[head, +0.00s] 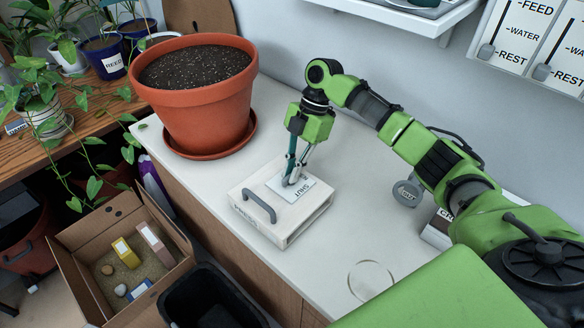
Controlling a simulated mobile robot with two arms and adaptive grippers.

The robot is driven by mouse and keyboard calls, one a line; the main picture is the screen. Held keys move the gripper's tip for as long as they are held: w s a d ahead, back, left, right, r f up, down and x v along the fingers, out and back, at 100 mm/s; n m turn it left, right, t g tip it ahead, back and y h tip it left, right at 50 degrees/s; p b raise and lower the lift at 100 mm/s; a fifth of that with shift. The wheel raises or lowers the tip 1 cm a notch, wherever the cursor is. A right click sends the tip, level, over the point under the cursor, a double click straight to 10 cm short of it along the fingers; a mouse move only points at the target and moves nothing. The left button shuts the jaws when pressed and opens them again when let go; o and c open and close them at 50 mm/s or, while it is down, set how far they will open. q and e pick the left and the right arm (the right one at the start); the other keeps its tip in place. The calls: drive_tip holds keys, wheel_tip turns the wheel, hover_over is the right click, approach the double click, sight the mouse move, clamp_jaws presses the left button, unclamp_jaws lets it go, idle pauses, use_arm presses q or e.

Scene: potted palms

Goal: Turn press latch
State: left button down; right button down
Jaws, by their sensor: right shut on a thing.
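The press (290,232) is a flat, pale box on the white counter, with a grey handle (257,205) and partly readable lettering on its front. A white plate (306,196) on its top reads SHUT. My right gripper (291,182) points down over this plate and is shut on the latch, a small part on top of the press. The fingers mostly hide the latch, so I cannot tell which way it is turned. My left gripper is not in view.
A large terracotta pot (203,100) of soil stands in its saucer left of the press. A cardboard box (90,235) and a black bin (212,299) stand below the counter's front edge. A thin ring (371,277) lies on the counter. A shelf (402,14) overhangs behind.

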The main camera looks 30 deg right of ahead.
drive_tip(key=m+t+p, duration=0.1)
drive_tip(key=m+p, duration=0.3)
drive_tip(key=p, duration=0.2)
drive_tip(key=m+t+h+p, duration=0.1)
drive_tip(key=m+t+p, duration=0.1)
drive_tip(key=m+p, duration=0.3)
drive_tip(key=m+t+p, duration=0.1)
drive_tip(key=m+p, duration=0.3)
drive_tip(key=p, duration=0.3)
drive_tip(key=shift+s+a+r+m+t+h, duration=0.1)
drive_tip(key=shift+s+r+m+t+h, duration=0.2)
drive_tip(key=shift+s+r+m+t, duration=0.1)
drive_tip(key=shift+f+m+h+p, duration=0.15)
drive_tip(key=shift+m+h+p, duration=0.25)
drive_tip(key=shift+m+p, duration=0.7)
drive_tip(key=shift+w+f+m+t+h+p, duration=0.1)
drive_tip(key=shift+m+t+h+p, duration=0.25)
drive_tip(key=shift+m+p, duration=0.25)
drive_tip(key=c, duration=2.2)
unclamp_jaws()
drive_tip(key=shift+f, duration=0.1)
drive_tip(key=shift+o, duration=0.2)
drive_tip(key=v, duration=1.2)
drive_tip(key=shift+f, duration=0.1)
